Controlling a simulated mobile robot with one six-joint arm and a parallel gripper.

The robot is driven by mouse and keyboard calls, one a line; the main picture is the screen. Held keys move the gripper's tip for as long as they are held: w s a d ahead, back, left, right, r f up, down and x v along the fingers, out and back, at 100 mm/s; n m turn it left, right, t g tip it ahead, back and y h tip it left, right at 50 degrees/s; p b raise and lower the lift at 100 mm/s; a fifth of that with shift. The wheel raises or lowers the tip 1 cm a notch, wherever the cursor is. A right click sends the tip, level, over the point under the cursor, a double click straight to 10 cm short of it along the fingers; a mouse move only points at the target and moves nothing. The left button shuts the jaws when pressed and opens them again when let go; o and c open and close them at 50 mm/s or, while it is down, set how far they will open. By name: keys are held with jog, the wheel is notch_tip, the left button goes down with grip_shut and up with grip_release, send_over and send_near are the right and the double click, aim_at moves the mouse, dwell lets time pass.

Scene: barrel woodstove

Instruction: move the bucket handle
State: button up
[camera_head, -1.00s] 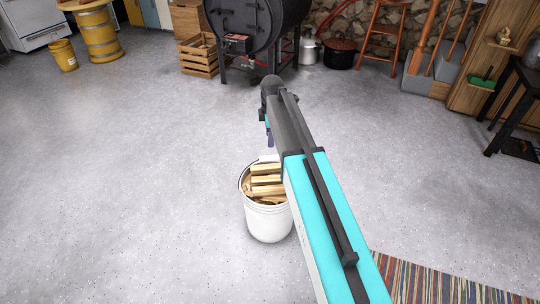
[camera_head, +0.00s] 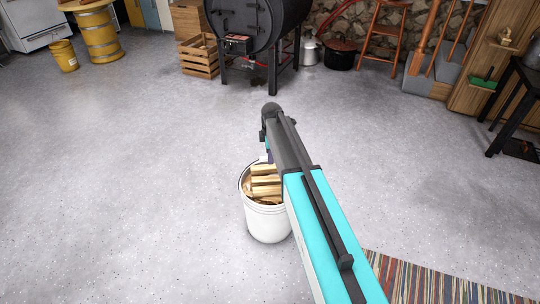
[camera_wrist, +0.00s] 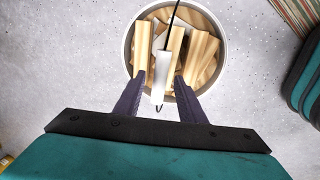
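The white bucket (camera_head: 267,222) stands upright on the grey floor, filled with split firewood (camera_head: 266,182). In the wrist view its round rim (camera_wrist: 225,48) and the wood are seen from above. The bucket handle (camera_wrist: 162,75) has a white grip on a dark wire and crosses over the wood. My gripper (camera_wrist: 160,77) is open. Its two dark fingers are apart, one on each side of the white grip, with a gap to each. In the head view my arm hides the right part of the bucket and most of the gripper.
A black barrel stove (camera_head: 250,25) stands at the back, with a wooden crate (camera_head: 198,58) beside it. A yellow bucket (camera_head: 64,56) is at far left. A striped rug (camera_head: 440,284) lies at front right. The floor around the white bucket is clear.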

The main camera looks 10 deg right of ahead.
jog(key=shift+f, duration=0.15)
grip_shut()
jog(key=shift+s+d, duration=0.1)
dwell(0.3)
